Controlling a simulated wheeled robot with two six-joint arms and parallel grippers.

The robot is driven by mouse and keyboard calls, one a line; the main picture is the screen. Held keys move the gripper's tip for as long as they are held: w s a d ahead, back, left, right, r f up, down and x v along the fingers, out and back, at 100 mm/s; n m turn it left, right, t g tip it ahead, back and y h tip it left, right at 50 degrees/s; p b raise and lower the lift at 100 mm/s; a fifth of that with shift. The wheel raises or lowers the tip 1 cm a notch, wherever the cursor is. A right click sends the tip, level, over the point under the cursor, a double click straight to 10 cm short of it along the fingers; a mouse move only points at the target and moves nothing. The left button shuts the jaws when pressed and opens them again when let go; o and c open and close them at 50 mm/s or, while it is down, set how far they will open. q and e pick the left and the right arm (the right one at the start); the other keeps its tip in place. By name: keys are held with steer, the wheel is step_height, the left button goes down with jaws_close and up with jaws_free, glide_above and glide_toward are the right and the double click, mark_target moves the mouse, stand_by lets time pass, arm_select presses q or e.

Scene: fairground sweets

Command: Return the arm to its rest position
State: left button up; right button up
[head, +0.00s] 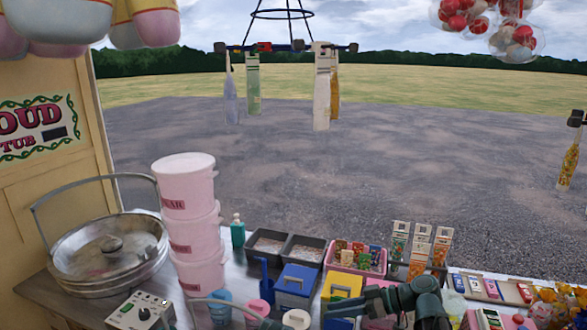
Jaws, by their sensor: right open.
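My right arm (425,298) comes in at the bottom, right of centre, dark grey-green and bent. My right gripper (345,308) is at its left end, low over the counter by the yellow box (342,284). It is open, and I see nothing held in it. The frame's bottom edge cuts off part of the arm. I cannot make out my left gripper in this view.
Stacked pink tubs (190,222) and a metal floss pan (108,252) stand on the left. A blue box (296,284), grey trays (303,250) and a pink basket (357,258) crowd the counter. A rack with bottles (287,47) hangs above. Open air lies between.

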steer(key=s+a+f+m+g+h, duration=0.3)
steer(key=s+a+f+h, duration=0.25)
steer(key=a+f, duration=0.2)
steer(key=s+d+f+m+h, duration=0.2)
steer(key=s+f+m+h, duration=0.3)
steer(key=s+h, duration=0.4)
steer(key=shift+s+f, duration=0.45)
steer(key=shift+f, duration=0.05)
steer(key=shift+a, duration=0.1)
